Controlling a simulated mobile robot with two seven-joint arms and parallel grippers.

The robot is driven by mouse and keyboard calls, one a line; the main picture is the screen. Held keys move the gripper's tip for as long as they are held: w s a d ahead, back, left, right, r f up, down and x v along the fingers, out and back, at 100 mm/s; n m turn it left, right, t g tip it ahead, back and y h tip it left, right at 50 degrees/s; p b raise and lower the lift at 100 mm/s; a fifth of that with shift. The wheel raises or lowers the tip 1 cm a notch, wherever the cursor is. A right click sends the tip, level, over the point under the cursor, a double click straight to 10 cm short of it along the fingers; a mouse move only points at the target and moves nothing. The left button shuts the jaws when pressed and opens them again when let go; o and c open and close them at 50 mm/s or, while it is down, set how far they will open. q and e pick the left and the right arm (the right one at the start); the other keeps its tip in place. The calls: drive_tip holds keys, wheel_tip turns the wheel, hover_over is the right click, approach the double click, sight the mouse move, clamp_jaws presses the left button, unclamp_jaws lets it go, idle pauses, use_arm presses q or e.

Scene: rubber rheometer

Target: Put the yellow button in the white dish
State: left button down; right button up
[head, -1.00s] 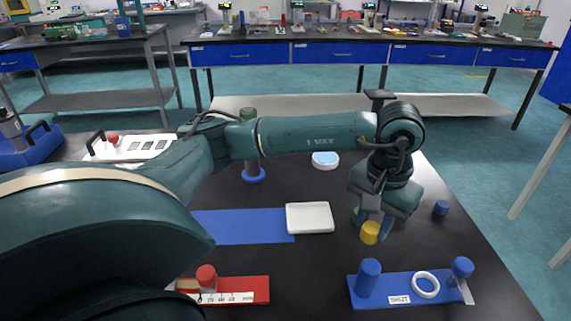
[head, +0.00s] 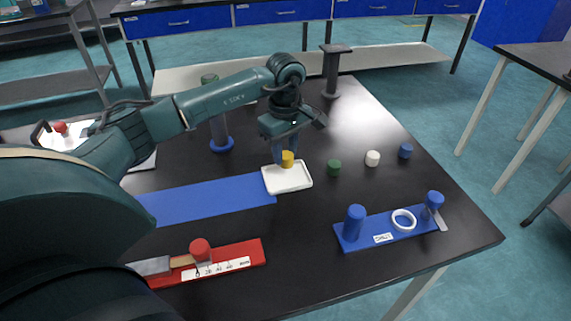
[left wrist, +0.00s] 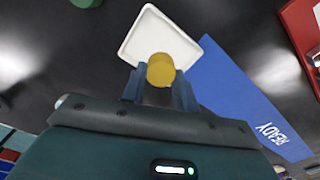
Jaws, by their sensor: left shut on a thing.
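The white dish is a shallow square tray at the right end of a blue mat. In the left wrist view the yellow button (left wrist: 161,70) sits between the blue fingertips (left wrist: 160,84) and covers the dish's near part; the rest of the white dish (left wrist: 150,32) looks empty. I cannot tell whether the button touches the dish. My right gripper is not in view.
Green (head: 334,168), white (head: 372,158) and dark blue (head: 405,150) buttons stand right of the dish. A blue holder with a white ring (head: 380,230) is at front right, a red gauge block (head: 235,260) at front left. The blue mat (head: 205,200) is clear.

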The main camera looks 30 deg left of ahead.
sight(285, 165)
use_arm(q)
drive_tip(key=shift+f, duration=2.15)
drive_tip(key=shift+f, duration=0.1)
drive_tip(key=shift+f, duration=0.15)
drive_tip(key=c, duration=1.1)
unclamp_jaws()
wheel_tip(285, 165, up, 12)
drive_tip(key=shift+r, duration=0.25)
drive_tip(key=shift+s+d, duration=0.1)
